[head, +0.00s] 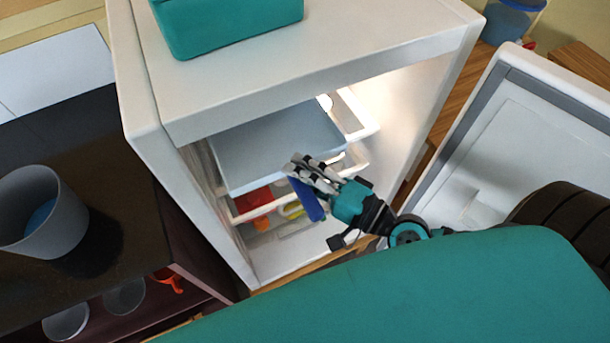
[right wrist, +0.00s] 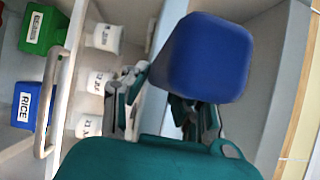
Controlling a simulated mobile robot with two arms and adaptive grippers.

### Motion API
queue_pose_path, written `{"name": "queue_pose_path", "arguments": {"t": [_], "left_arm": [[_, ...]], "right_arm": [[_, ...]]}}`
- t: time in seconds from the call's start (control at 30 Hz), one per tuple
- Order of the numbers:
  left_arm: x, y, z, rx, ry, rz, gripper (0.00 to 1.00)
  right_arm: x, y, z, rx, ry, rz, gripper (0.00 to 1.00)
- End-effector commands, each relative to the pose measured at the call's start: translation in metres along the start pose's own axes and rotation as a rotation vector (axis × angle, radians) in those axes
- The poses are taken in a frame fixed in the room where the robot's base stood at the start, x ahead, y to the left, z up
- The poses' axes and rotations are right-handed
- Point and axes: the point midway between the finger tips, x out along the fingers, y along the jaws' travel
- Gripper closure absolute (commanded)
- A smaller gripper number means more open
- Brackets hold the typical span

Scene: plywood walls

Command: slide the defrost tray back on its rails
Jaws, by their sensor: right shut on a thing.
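The defrost tray, a flat pale blue-grey tray (head: 270,142), lies inside the open white fridge in the head view, above a white-fronted drawer. A blue block (head: 307,199) sits right at the fingers and hangs below the front edge. My left gripper is not in view.
The fridge door (head: 520,130) stands open at right. A teal box (head: 230,22) is on the fridge top. A drawer with red and yellow items (head: 258,205) is under the tray. A grey cup (head: 50,225) stands on the dark counter at left.

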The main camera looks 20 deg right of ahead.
Motion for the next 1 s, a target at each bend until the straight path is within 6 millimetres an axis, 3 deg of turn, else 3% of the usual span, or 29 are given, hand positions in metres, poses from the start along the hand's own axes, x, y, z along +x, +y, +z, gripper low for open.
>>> {"name": "queue_pose_path", "arguments": {"t": [1.0], "left_arm": [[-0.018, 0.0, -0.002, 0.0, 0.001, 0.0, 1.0]], "right_arm": [[0.053, -0.001, -0.031, -0.001, 0.0, -0.002, 1.0]]}}
